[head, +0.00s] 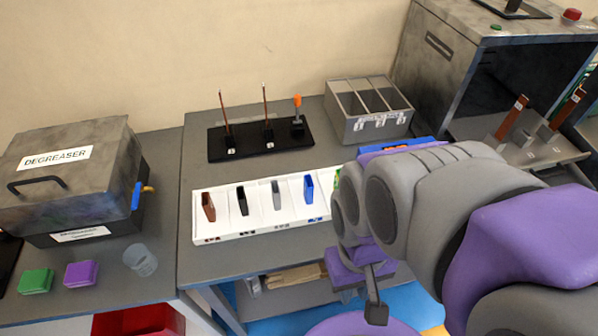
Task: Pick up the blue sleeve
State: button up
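The blue sleeve (308,188) stands upright in the white tray (235,234) on the grey table. It is right of the brown, black and grey sleeves, and a green one beside it is mostly hidden by my arm. My gripper (362,285) is low in the picture, in front of the table and to the right of the blue sleeve, apart from it. My arm hides part of the gripper, and its opening is not clear.
A black stand (240,153) with upright rods is behind the tray. A grey compartment box (368,110) stands at the back right. The degreaser box (70,175) and a clear cup (141,261) are at left. A large grey machine (480,65) is at right.

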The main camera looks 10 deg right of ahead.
aim_at(308, 190)
jog(key=z, duration=1.95)
jog(key=u, duration=1.95)
jog(key=k+j+z, duration=0.3)
jog(key=j, duration=0.2)
jog(key=k+j+z, duration=0.3)
jog(key=k+j, duration=0.05)
jog(key=j, duration=0.05)
